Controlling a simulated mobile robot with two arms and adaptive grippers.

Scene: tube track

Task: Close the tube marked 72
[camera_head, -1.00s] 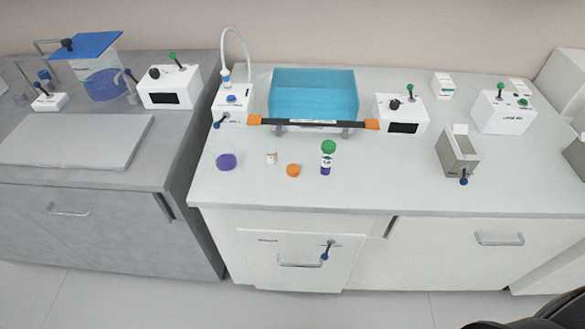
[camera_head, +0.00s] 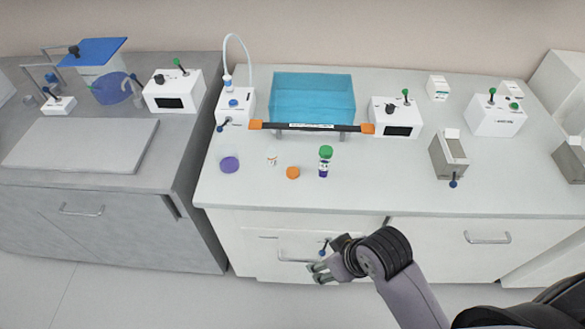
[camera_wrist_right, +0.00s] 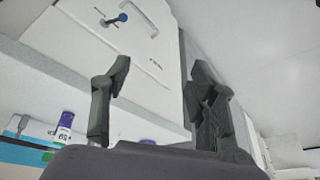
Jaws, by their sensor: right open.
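A small tube (camera_head: 323,169) with a white and purple body stands on the white counter, with a green cap (camera_head: 326,151) at its top. I cannot tell whether the cap is seated, and its mark is too small to read. A purple-ended tube also shows at the lower left of the right wrist view (camera_wrist_right: 65,123). An orange disc (camera_head: 292,172), a small white item (camera_head: 271,157) and a purple round item (camera_head: 229,164) lie left of the tube. My right gripper (camera_head: 317,273) is open and empty, below and in front of the counter edge. My left gripper is out of view.
Behind the tube are a blue bath (camera_head: 312,97) and a dark bar (camera_head: 312,127) with orange ends. A grey open box (camera_head: 448,158) stands right. A drawer handle (camera_head: 298,258) is behind my right gripper. Counter between tube and grey box is clear.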

